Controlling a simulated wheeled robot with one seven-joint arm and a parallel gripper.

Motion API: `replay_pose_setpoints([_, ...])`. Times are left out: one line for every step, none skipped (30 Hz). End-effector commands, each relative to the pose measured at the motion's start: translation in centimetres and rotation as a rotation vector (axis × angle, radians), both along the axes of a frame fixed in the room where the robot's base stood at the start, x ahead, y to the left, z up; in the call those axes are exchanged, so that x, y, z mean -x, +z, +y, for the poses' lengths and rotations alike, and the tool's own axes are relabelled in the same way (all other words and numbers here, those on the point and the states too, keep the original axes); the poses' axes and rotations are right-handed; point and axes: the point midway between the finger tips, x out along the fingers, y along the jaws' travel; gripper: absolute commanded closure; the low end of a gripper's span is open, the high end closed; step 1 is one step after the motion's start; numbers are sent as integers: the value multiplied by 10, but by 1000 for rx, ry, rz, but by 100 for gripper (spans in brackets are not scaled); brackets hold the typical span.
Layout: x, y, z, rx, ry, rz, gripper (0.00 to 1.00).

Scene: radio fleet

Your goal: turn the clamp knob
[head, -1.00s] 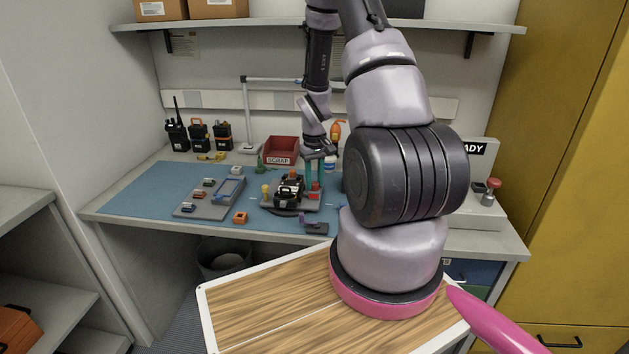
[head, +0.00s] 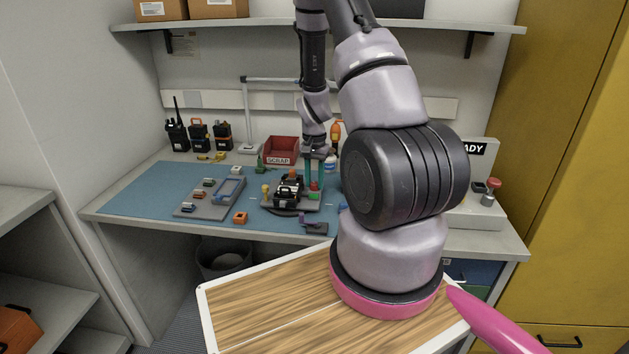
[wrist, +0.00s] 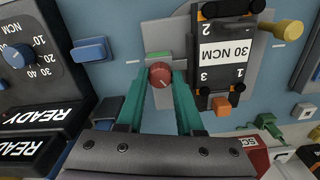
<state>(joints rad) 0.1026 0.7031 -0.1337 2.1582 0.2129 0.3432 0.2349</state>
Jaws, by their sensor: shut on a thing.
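The clamp knob (wrist: 160,75) is a small round red knob with a pale pointer mark, on a grey plate beside a green patch. It also shows in the head view (head: 314,186), small and partly behind my fingers. My gripper (wrist: 159,80) has teal fingers, one on each side of the knob, and is shut on it. In the head view my gripper (head: 314,178) points down at the right side of the fixture.
A torque dial (wrist: 17,56) and black READY blocks are at left in the wrist view. In the head view a grey parts tray (head: 210,197), an orange block (head: 240,217) and a red SCRAP bin (head: 282,150) surround the fixture.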

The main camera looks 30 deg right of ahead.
Motion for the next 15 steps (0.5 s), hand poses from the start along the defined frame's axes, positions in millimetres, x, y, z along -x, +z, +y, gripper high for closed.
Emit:
replay_pose_setpoints([-1,0,0,0,-16,-1,100])
replay_pose_setpoints([-1,0,0,1,-27,-1,100])
replay_pose_setpoints([-1,0,0,1,-40,-1,100])
replay_pose_setpoints([-1,0,0,0,-48,-1,100])
replay_pose_setpoints([-1,0,0,0,-54,-1,100])
replay_pose_setpoints([-1,0,0,0,-61,-1,100])
replay_pose_setpoints([-1,0,0,0,-66,-1,100])
replay_pose_setpoints([-1,0,0,1,-69,-1,100])
replay_pose_setpoints([-1,0,0,1,-73,-1,100])
replay_pose_setpoints([-1,0,0,1,-76,-1,100])
replay_pose_setpoints([-1,0,0,1,-77,-1,100])
replay_pose_setpoints([-1,0,0,1,-79,-1,100])
replay_pose_setpoints([-1,0,0,1,-79,-1,100])
replay_pose_setpoints([-1,0,0,1,-80,-1,100])
replay_pose_setpoints([0,0,0,1,-80,-1,100])
